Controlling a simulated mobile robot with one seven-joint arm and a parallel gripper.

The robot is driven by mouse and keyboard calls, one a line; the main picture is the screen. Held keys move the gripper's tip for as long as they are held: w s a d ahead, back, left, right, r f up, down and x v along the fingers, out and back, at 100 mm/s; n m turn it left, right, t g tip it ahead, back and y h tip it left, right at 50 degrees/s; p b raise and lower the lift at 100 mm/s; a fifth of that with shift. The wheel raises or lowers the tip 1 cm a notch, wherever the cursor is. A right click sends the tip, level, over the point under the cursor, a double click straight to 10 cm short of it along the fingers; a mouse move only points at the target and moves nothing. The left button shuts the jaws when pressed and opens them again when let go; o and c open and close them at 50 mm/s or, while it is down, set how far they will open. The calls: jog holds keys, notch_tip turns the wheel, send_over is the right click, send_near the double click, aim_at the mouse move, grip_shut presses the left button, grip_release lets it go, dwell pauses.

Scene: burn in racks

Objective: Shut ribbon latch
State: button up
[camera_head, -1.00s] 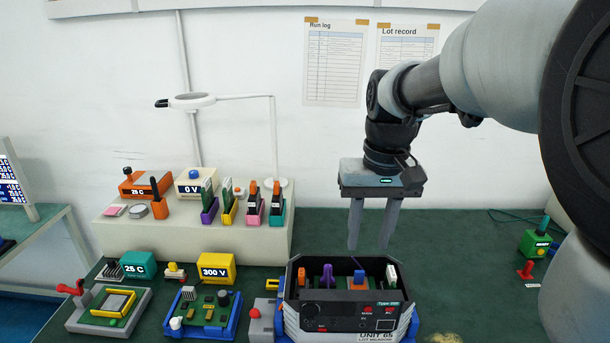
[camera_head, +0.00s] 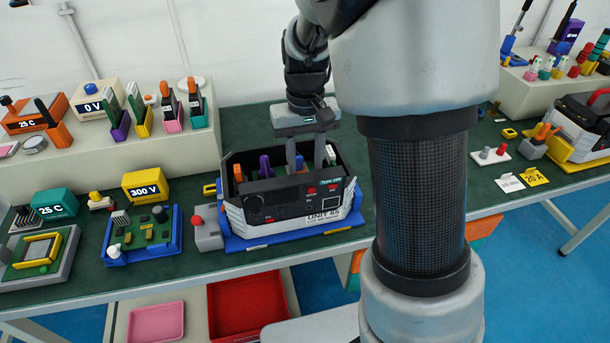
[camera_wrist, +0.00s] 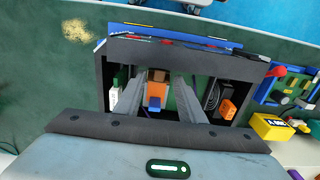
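The open-topped unit box (camera_head: 290,207), dark with white lower sides and marked UNIT 65, stands on a blue base on the bench. Inside, an orange block with a brown top and a blue part (camera_wrist: 155,95) shows between my fingers in the wrist view; it may be the ribbon latch, but I cannot be sure. My gripper (camera_head: 305,160) points down with its fingertips inside the box. In the wrist view my gripper (camera_wrist: 158,86) is open, one finger on each side of the orange block. Whether they touch it is unclear. The fingertips are partly hidden by the box wall in the head view.
In the box are a purple part (camera_head: 265,165), a second orange part (camera_wrist: 226,108) and a white-and-green card (camera_wrist: 114,97). A grey block with a red knob (camera_head: 207,229) stands close left. A blue-framed board (camera_head: 143,236) is further left. The green bench right of the box is largely clear.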

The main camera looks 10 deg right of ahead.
jog(key=shift+f, duration=1.75)
grip_shut()
